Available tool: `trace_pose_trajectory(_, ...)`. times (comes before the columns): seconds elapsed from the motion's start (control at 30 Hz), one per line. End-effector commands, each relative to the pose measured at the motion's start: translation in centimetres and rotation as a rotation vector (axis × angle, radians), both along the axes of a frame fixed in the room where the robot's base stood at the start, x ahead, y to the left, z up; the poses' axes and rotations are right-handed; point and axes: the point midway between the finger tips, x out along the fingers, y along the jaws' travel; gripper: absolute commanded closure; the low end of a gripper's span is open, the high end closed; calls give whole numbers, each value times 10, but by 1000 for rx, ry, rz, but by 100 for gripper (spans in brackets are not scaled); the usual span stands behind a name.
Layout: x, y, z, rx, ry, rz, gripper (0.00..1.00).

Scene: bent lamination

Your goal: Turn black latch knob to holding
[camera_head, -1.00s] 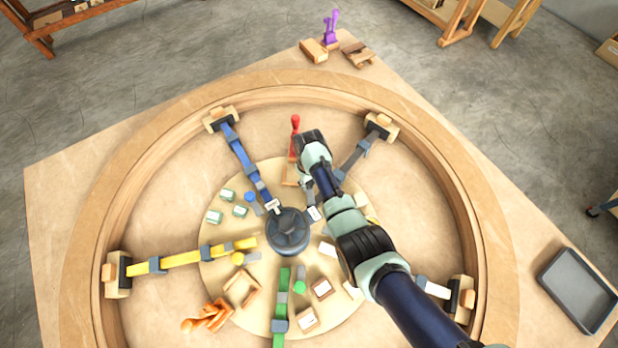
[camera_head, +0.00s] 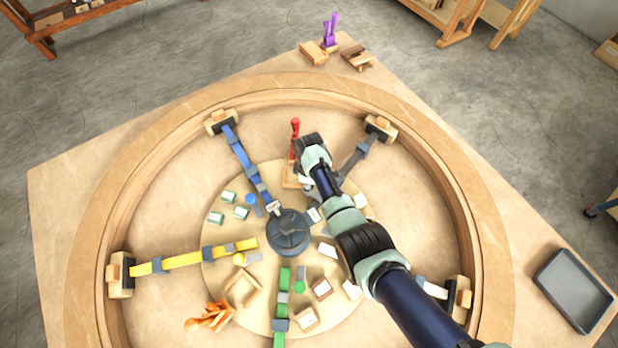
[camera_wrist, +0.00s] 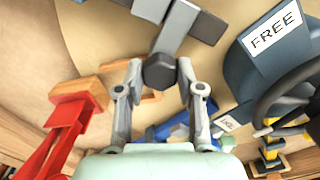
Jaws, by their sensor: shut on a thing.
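The black latch knob (camera_wrist: 158,72) is a dark grey hexagonal knob at the top middle of the wrist view. It sits at the end of a grey bar on the dark strap. My gripper (camera_wrist: 157,75) is shut on it, one fingertip against each side. In the head view my own wrist hides the knob and fingertips; the dark grey strap (camera_head: 357,152) runs from there to the upper right clamp block (camera_head: 379,127). A white plate reading FREE (camera_wrist: 272,40) stands on a dark blue-grey body at the right of the wrist view.
A grey tray (camera_head: 574,288) lies at the right.

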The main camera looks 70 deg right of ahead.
Motion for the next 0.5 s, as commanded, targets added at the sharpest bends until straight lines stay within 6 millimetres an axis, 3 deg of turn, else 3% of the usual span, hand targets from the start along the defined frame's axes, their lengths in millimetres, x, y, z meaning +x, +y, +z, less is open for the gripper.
trace_pose_trajectory(0.5, 0, 0, 0, 0, 0, 35, 98)
